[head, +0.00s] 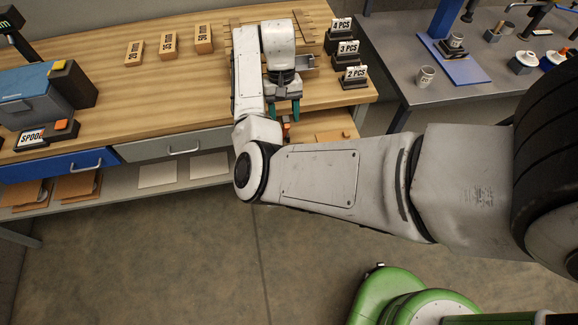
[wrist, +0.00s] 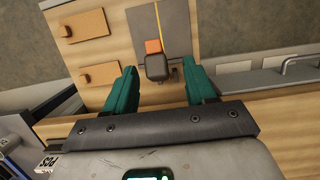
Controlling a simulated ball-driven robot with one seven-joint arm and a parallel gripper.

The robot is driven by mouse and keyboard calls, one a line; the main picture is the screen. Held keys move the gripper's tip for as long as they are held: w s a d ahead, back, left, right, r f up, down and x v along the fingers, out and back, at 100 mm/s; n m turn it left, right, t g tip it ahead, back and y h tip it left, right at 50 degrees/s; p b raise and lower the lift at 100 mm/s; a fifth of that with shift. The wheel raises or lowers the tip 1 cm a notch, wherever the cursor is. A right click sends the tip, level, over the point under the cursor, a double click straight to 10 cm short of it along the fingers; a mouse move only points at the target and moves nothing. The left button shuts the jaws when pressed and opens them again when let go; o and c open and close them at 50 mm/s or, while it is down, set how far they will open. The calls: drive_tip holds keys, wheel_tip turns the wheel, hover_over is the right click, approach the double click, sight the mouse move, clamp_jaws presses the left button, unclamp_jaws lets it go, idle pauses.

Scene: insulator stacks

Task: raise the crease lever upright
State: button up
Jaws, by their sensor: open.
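What looks like the crease lever shows in the wrist view as a dark block (wrist: 158,66) with an orange part (wrist: 153,47) at its far end. It sits by a grey plate (wrist: 176,28) with a yellow line. My gripper (wrist: 162,72) is open and empty. Its two teal fingers lie left and right of the dark block, with a gap on each side. In the head view my gripper (head: 283,116) points down at the bench's front edge, just above a small orange part (head: 286,128). My arm hides much of the fixture there, and the lever's tilt is unclear.
The wooden bench (head: 190,75) holds labelled blocks (head: 168,44) and black stands with number cards (head: 354,78). A blue drawer (head: 55,166) and a grey drawer (head: 175,145) are below. A metal table (head: 420,60) stands right. The floor (head: 170,260) in front is clear.

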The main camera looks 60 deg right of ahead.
drive_tip(key=shift+s+a+r, duration=0.9)
drive_tip(key=shift+a+r, duration=0.2)
drive_tip(key=shift+r, duration=0.05)
drive_tip(key=shift+s+a+r, duration=0.9)
drive_tip(key=shift+a+r, duration=0.2)
drive_tip(key=shift+r, duration=0.05)
drive_tip(key=shift+d, duration=0.1)
